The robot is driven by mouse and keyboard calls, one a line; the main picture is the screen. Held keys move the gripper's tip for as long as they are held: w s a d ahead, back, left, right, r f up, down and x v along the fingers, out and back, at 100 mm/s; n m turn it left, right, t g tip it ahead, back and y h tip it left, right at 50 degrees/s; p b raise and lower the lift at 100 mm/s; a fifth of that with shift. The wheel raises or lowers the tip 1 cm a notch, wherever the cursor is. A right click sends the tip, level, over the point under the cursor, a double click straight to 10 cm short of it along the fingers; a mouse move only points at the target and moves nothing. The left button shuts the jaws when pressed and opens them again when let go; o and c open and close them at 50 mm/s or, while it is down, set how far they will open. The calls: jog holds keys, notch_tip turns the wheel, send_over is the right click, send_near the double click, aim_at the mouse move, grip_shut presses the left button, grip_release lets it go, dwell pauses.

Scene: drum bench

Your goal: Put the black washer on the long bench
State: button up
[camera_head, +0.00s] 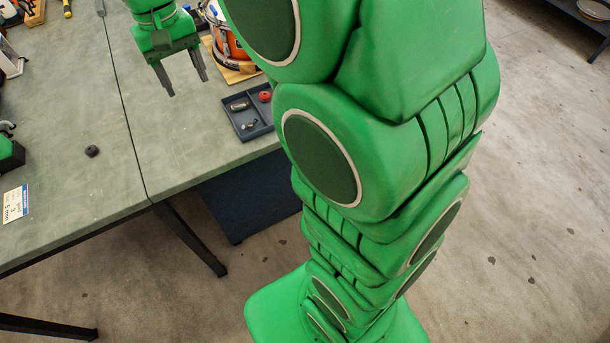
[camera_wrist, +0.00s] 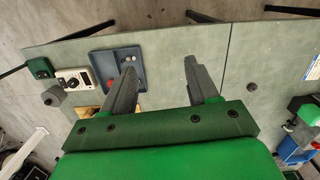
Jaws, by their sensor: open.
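The black washer (camera_head: 91,151) looks like a small dark lump lying on the grey-green bench top (camera_head: 60,100), left of a dark seam. A small dark spot in the wrist view (camera_wrist: 252,86), beside the seam, looks like the same washer. My gripper (camera_head: 187,91) is above the bench top on the other side of the seam, with its fingers apart and nothing between them. In the wrist view my gripper (camera_wrist: 158,62) also shows bare bench between the fingers. The seam divides two bench tops; I cannot tell which is the long bench.
A dark tray (camera_head: 230,101) with small metal parts and a red piece (camera_head: 265,96) lies at the right bench edge. An orange drum (camera_head: 226,40) stands on a wooden board (camera_head: 237,75) behind it. A white label card (camera_head: 15,203) lies left of the washer. Bench around the washer is clear.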

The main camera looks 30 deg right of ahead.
jog(key=s+d+f, duration=0.1)
jog(key=s+d, duration=0.2)
jog(key=s, duration=0.6)
jog(key=s+d+f, duration=0.2)
jog(key=s+d, duration=0.1)
jog(key=s, duration=0.7)
jog(key=s+d+f, duration=0.1)
jog(key=s+d, duration=0.3)
jog(key=s, duration=0.5)
jog(key=shift+s+f+m+g, duration=0.15)
jog(key=shift+f+m+g, duration=0.15)
jog(key=shift+m+g, duration=0.1)
